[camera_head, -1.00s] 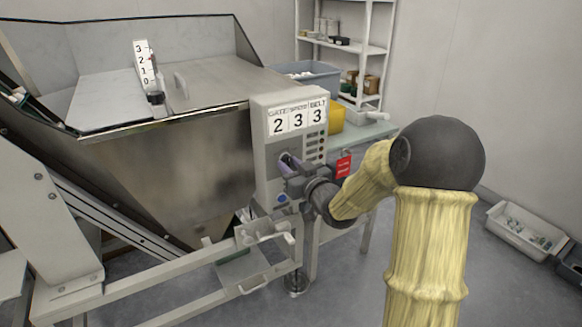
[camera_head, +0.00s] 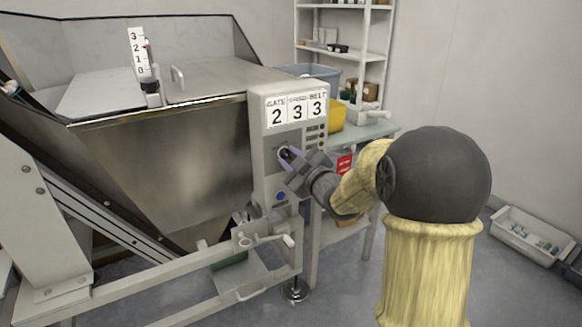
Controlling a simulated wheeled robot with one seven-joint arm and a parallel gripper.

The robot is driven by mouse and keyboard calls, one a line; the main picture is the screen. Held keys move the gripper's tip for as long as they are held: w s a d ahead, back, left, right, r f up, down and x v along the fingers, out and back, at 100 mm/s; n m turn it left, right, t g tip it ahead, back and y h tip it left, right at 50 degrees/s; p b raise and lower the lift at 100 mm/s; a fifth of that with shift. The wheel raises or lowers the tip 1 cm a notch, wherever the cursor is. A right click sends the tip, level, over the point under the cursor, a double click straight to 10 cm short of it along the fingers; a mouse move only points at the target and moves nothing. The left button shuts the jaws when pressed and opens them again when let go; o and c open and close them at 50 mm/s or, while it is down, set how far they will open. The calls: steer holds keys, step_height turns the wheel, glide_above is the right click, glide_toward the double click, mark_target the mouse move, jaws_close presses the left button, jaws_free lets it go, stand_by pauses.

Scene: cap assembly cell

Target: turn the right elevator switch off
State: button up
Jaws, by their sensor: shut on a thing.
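A grey control box (camera_head: 260,165) stands at the right end of the metal hopper. My gripper (camera_head: 287,156) is at the front of this box, shut on a dark rotary switch (camera_head: 283,152). The fingers and wrist hide most of the switch, so its exact position cannot be read. A blue button (camera_head: 281,196) shows below the gripper. A display on the box (camera_head: 296,107) reads gate 2, speed 3, belt 3.
The metal hopper (camera_head: 165,160) and its pale frame fill the left. A red tag (camera_head: 344,164) hangs just right of my wrist. A table (camera_head: 375,131) and shelves stand behind. A white bin (camera_head: 525,238) is on the floor at right.

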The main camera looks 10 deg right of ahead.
steer(key=shift+n+b, duration=0.3)
steer(key=shift+n, duration=0.2)
steer(key=o, duration=1)
steer(key=shift+s, duration=0.15)
steer(key=p+v, duration=0.3)
steer(key=v, duration=1.4)
steer(key=shift+s+p, duration=0.1)
steer(key=shift+p, duration=0.2)
